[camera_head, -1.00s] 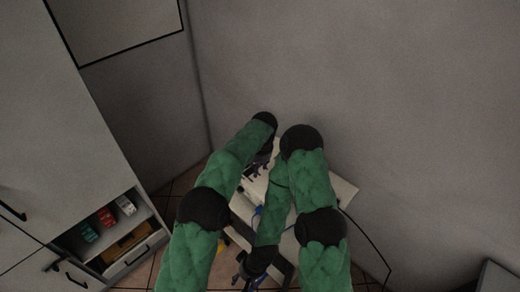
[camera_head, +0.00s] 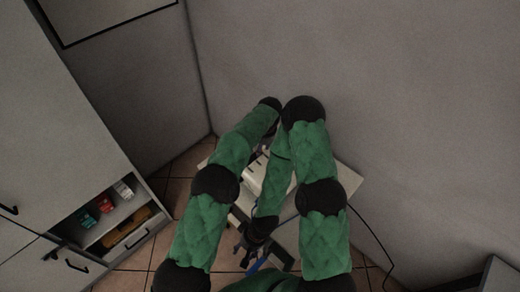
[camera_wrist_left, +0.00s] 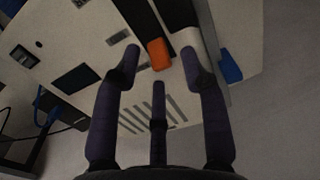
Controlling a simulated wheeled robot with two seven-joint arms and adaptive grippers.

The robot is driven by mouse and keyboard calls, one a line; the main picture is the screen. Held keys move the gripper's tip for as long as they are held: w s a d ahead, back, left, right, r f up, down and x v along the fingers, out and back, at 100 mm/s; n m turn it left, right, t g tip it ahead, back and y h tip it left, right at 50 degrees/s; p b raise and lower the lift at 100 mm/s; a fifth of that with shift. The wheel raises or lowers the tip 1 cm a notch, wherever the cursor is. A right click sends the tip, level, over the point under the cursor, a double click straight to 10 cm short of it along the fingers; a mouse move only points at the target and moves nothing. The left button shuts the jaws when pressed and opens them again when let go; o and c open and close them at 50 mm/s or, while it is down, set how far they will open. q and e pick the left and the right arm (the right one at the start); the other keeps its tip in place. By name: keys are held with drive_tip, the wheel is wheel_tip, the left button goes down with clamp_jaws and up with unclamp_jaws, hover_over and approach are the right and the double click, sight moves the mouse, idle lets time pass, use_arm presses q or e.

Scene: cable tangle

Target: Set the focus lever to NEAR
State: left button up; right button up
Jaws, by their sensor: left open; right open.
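A pale device (camera_wrist_left: 85,25) with dark panels and slots fills much of the left wrist view. An orange block (camera_wrist_left: 158,53) sits on it and may be the focus lever; no NEAR marking is readable. My left gripper (camera_wrist_left: 159,66) is open, with its fingers spread around the orange block in the picture; contact cannot be told. In the head view my arms hide most of the pale device (camera_head: 345,176) and the left gripper. My right gripper (camera_head: 252,254) is open and points down near the front edge of the pale surface, apart from the orange block.
A black cable (camera_head: 372,232) hangs at the right in the head view. A cabinet (camera_head: 60,150) with an open shelf of small boxes stands left. Walls are close behind.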

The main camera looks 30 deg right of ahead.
use_arm(q)
drive_tip(key=shift+w+f, duration=0.2)
drive_tip(key=shift+f, duration=0.75)
drive_tip(key=shift+r, duration=0.1)
clamp_jaws()
